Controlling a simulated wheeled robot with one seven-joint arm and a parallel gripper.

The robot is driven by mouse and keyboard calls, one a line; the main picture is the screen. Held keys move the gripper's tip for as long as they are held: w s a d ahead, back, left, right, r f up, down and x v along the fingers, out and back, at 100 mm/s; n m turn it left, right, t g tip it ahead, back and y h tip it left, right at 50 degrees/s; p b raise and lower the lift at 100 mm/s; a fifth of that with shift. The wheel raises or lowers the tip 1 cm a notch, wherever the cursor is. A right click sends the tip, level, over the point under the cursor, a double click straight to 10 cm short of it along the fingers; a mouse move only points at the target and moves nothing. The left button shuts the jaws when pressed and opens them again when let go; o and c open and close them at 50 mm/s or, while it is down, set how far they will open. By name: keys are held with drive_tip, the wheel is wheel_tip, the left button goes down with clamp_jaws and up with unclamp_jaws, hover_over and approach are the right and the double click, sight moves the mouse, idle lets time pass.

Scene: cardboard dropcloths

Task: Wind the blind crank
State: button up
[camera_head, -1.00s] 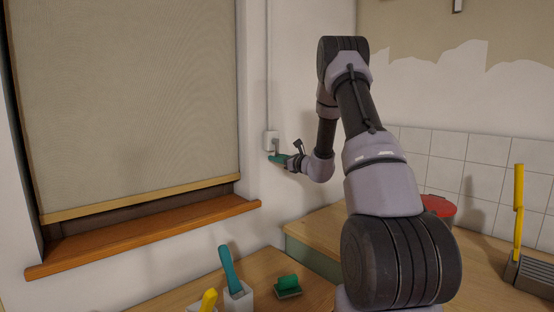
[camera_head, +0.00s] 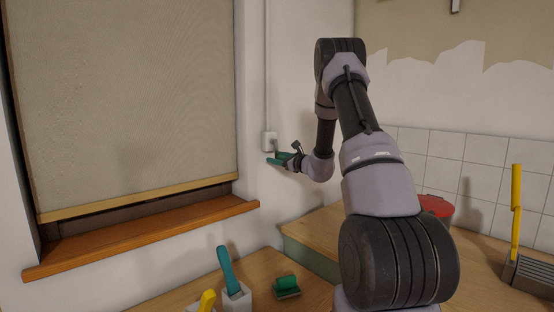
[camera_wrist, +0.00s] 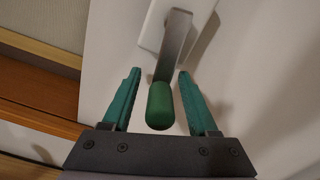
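The blind (camera_head: 125,105) hangs most of the way down the window, with a dark gap under its wooden bottom bar (camera_head: 140,199). The crank's white box (camera_head: 269,141) is on the wall right of the window. In the wrist view, a flat metal crank arm (camera_wrist: 174,45) comes from the box (camera_wrist: 152,30) to a rounded green knob (camera_wrist: 160,106). My gripper (camera_wrist: 158,75) is open, its two teal fingers on either side of the knob with a visible gap on each side. In the head view, my gripper (camera_head: 274,158) is just below the box; the knob is hard to tell from the fingers there.
An orange-brown sill (camera_head: 140,238) juts out below the blind, left of my gripper. Below are a wooden worktop (camera_head: 180,297), a teal-handled tool (camera_head: 227,268) in a white holder and a green block (camera_head: 286,285). A red container (camera_head: 437,207) stands right of my arm.

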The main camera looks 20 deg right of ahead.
drive_tip(key=v, duration=1)
drive_tip(key=shift+s, duration=0.4)
drive_tip(key=shift+d, duration=0.15)
